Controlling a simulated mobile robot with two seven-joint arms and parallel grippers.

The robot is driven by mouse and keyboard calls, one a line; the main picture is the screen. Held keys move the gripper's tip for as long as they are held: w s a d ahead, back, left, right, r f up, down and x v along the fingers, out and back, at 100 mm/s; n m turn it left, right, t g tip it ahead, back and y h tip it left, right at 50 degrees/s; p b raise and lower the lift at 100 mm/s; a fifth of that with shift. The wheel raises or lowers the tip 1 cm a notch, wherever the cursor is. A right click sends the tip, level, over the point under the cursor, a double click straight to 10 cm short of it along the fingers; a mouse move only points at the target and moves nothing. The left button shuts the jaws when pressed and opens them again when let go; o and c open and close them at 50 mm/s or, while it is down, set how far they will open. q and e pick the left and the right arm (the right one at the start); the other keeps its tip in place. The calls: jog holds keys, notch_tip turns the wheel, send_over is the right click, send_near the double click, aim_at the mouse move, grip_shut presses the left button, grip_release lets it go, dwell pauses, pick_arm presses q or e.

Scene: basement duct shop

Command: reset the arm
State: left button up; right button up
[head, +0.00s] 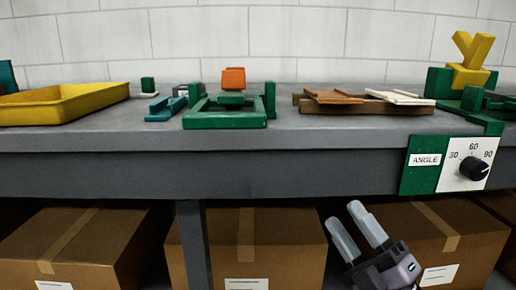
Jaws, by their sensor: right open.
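My right gripper (356,231) shows at the lower right of the head view, below the front edge of the workbench (300,170). Its two light grey fingers point up and to the left, apart from each other, with nothing between them. It is in front of the cardboard boxes. My left gripper is not in view.
On the bench are a yellow tray (65,115), a green fixture (225,119) with an orange block (233,79), a wooden tray (365,107) and a yellow Y-shaped piece (471,50). An angle dial (474,169) hangs at the front edge. Cardboard boxes (270,240) stand below.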

jog(key=s+a+f+m+g+h, duration=0.2)
jog(key=s+f+m+g+h, duration=0.15)
jog(key=s+f+m, duration=0.45)
jog(key=s+a+f+m+g+h, duration=0.2)
jog(key=s+f+m+g+h, duration=0.15)
jog(key=f+m, duration=0.8)
pick_arm(q)
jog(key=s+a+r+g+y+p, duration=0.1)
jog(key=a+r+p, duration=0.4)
jog(key=p, duration=1.2)
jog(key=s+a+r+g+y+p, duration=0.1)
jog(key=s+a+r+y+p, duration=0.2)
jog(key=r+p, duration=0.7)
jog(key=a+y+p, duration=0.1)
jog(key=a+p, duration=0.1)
jog(key=p, duration=0.5)
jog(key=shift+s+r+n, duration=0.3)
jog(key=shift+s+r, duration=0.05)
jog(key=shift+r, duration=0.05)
pick_arm(e)
jog(key=s+d+r+g+h, duration=0.1)
jog(key=s+d+r+h, duration=0.1)
jog(key=r, duration=0.5)
jog(key=s+d+r+g+h, duration=0.2)
jog(key=s+d+r, duration=0.2)
jog(key=d+r, duration=0.3)
jog(key=shift+d+r+m+h, duration=0.3)
jog(key=shift+r+m, duration=0.15)
